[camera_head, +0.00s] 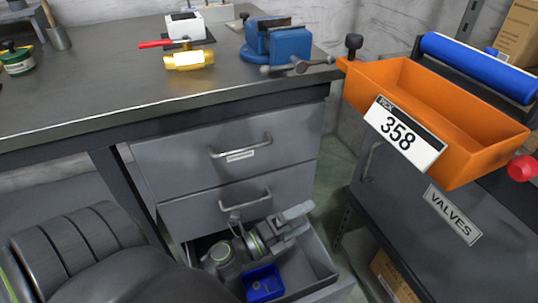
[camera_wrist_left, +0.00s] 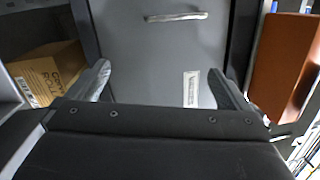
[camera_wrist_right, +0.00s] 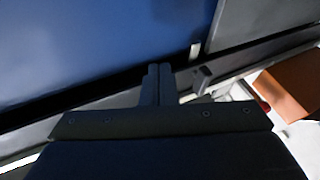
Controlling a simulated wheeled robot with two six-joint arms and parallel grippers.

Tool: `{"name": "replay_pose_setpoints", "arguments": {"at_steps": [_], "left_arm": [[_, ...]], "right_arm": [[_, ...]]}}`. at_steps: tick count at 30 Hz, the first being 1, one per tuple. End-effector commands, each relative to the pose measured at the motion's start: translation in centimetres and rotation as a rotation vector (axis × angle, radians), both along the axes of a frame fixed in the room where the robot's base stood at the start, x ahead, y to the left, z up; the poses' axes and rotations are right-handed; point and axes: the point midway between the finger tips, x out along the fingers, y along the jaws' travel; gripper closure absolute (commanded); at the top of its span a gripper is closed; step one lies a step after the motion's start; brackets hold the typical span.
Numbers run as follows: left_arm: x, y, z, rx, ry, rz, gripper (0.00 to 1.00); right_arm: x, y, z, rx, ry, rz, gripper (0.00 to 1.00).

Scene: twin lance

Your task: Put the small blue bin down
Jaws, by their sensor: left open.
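The small blue bin (camera_head: 262,287) sits low in the open bottom drawer (camera_head: 322,262), with a small brass-coloured item in it. My left gripper (camera_head: 297,222) is over the drawer, beyond the bin and apart from it in the head view. Its jaws are open, and nothing shows between the fingers in the left wrist view (camera_wrist_left: 158,75). The bin does not show in that view. My right gripper (camera_wrist_right: 158,72) is out of the head view. In its wrist view the fingers are together, with nothing visible between them.
An orange bin (camera_head: 425,110) marked 358 stands at the right, above a grey cabinet labelled VALVES (camera_head: 452,215). On the workbench (camera_head: 110,80) are a blue vise (camera_head: 285,45) and a brass valve (camera_head: 188,60) with a red handle.

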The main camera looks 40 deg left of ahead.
Motion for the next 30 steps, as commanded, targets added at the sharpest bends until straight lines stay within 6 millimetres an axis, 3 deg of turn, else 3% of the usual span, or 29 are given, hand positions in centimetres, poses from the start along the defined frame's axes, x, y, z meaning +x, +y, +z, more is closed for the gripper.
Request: {"name": "replay_pose_setpoints", "arguments": {"at_steps": [1,6,15,22,30], "left_arm": [[-0.3,0.3,1.8,-0.108,-0.013,0.021,0.0],[-1.3,2.0,6.6,-0.488,-0.035,0.068,0.0],[-3.7,4.4,12.6,-1.145,-0.012,0.048,0.0],[-5.1,4.9,14.9,-1.496,0.045,-0.02,0.0],[-5.5,4.8,15.4,-1.595,0.069,-0.047,0.0]], "right_arm": [[0.0,0.0,0.0,0.0,-0.001,0.0,1.0],[0.0,0.0,0.0,0.0,-0.001,0.0,1.0],[0.0,0.0,0.0,0.0,-0.001,0.0,1.0],[0.0,0.0,0.0,0.0,-0.001,0.0,1.0],[0.0,0.0,0.0,0.0,-0.001,0.0,1.0]]}}
